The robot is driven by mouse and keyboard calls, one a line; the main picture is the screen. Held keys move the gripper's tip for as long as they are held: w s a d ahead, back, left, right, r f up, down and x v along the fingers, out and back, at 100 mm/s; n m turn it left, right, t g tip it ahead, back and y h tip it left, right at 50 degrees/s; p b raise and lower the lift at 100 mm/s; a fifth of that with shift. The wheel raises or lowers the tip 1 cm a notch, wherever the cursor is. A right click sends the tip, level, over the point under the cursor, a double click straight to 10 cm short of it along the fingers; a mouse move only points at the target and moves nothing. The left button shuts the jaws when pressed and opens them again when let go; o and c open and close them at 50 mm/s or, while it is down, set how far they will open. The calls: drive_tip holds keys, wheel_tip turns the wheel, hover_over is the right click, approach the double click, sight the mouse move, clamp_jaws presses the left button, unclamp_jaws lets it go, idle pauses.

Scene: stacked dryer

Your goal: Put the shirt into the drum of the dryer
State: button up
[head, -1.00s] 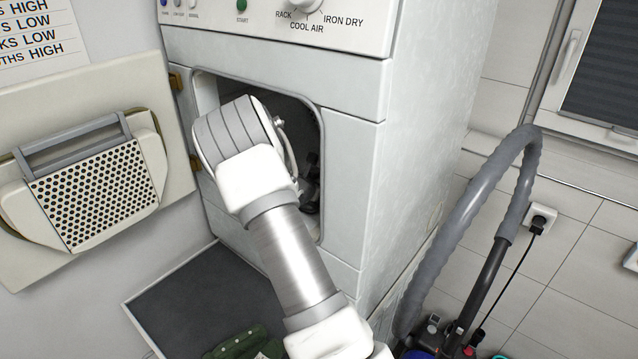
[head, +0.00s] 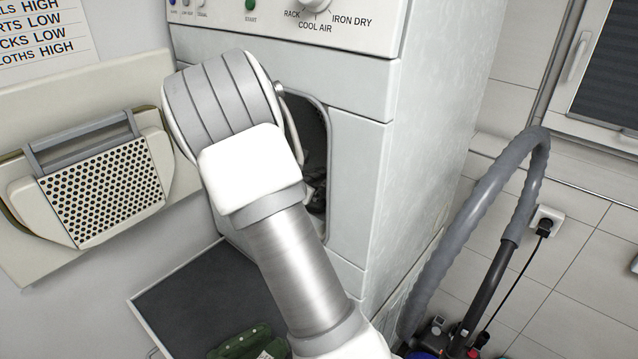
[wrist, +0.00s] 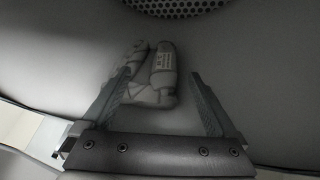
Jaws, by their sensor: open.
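In the wrist view a folded, greyish bundle of cloth with a pale label, seemingly the shirt (wrist: 154,76), lies on the smooth inner wall of the dryer drum (wrist: 262,70). My gripper (wrist: 160,80) is open, with one finger on each side of the bundle; I cannot tell whether either finger touches it. In the head view the dryer (head: 360,190) has its door open.
The open dryer door (head: 105,190) hangs at the left. A grey hose (head: 530,165) stands at the right beside a wall socket (head: 545,219).

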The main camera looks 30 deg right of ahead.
drive_tip(key=shift+v, duration=1.1)
